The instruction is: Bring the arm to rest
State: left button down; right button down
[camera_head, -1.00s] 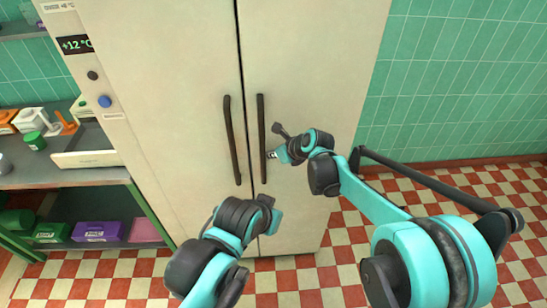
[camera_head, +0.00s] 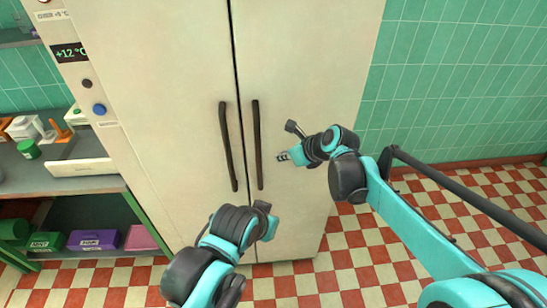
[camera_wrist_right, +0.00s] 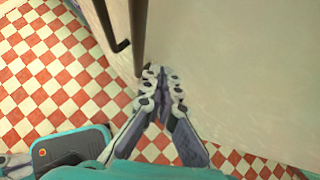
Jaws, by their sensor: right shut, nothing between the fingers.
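My right gripper (camera_head: 283,157) is in front of the right door of a tall cream cabinet, a little to the right of the dark right-hand handle (camera_head: 257,145) and apart from it. In the right wrist view its two fingers (camera_wrist_right: 161,80) are together with nothing between them. The handle (camera_wrist_right: 138,35) rises just beyond the fingertips there. My left arm's end (camera_head: 266,218) is low in front of the doors; its fingers are hidden, so its jaws cannot be judged.
The cabinet (camera_head: 180,90) has both doors shut, with a second dark handle (camera_head: 228,146) on the left door. A counter (camera_head: 60,183) with boxes and a shelf of coloured boxes stands at left. Checkered floor (camera_head: 370,270) lies open at right.

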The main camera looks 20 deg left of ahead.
jog(key=s+d+n+t+h+b, duration=0.15)
jog(key=s+d+n, duration=0.3)
jog(key=d, duration=0.75)
jog(key=s+d+n+t+h+b, duration=0.1)
jog(key=s+d+n+h, duration=0.15)
jog(key=d+n, duration=0.6)
jog(key=s+d+f+n+h, duration=0.1)
jog(key=s+d+f+n, duration=0.1)
jog(key=d, duration=0.4)
jog(key=s+d+f+n+h+b, duration=0.1)
jog(key=s+d+f+n, duration=0.2)
jog(key=s+d, duration=0.3)
jog(key=s+d+f+n+t+h, duration=0.1)
jog(key=s+d+n, duration=0.3)
jog(key=d, duration=0.4)
jog(key=shift+f+n+h+b, duration=0.4)
jog(key=shift+f+h, duration=0.2)
jog(key=shift+f, duration=0.15)
jog(key=shift+s, duration=0.1)
